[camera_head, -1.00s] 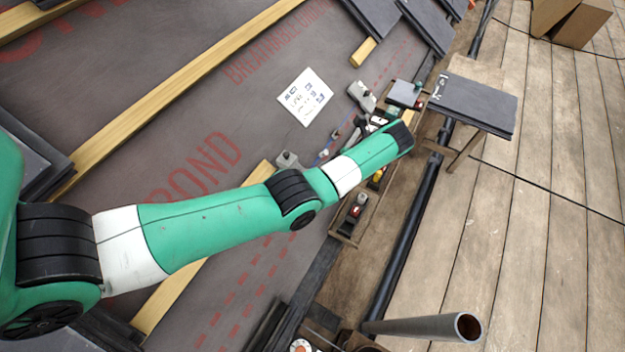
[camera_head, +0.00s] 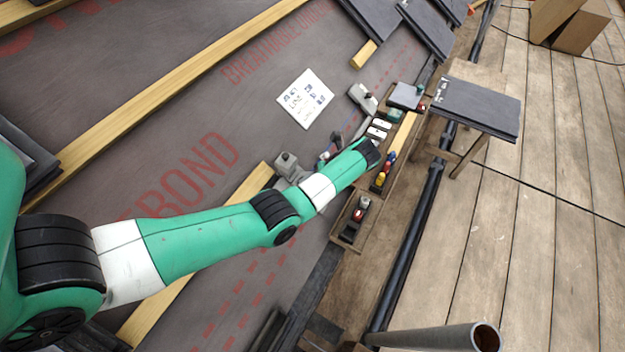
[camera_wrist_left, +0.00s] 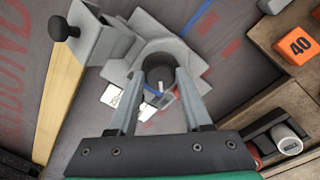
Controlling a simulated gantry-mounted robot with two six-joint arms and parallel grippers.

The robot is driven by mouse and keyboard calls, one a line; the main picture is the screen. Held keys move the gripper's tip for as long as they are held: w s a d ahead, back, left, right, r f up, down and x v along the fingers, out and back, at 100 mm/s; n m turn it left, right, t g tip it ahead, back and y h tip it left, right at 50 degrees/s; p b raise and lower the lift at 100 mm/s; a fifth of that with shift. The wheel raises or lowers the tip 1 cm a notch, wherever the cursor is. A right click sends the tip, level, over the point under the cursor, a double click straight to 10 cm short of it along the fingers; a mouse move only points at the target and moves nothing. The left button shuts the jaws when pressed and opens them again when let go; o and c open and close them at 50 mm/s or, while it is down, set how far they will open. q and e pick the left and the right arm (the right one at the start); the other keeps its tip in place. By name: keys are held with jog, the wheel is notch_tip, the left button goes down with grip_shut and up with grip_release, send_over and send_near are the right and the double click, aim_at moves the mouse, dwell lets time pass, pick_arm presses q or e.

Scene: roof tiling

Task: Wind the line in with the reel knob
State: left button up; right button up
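A grey reel housing (camera_wrist_left: 187,52) lies on the dark roofing membrane in the left wrist view, with a blue line (camera_wrist_left: 200,19) running off towards the top right. A round black knob (camera_wrist_left: 158,68) stands on it. My left gripper (camera_wrist_left: 160,76) is open, one finger on each side of the black knob; contact is not clear. In the head view the left arm reaches over this spot, and its wrist hides most of the gripper and reel. My right gripper is not in view.
A grey block (camera_wrist_left: 92,35) with a black ball knob stands by the wooden batten (camera_wrist_left: 58,100). A wooden tray (camera_head: 343,233) holds tools and coloured pieces, including an orange block marked 40 (camera_wrist_left: 296,46). A printed sheet (camera_head: 306,98) and slates (camera_head: 476,105) lie beyond.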

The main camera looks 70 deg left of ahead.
pick_arm(q)
grip_shut()
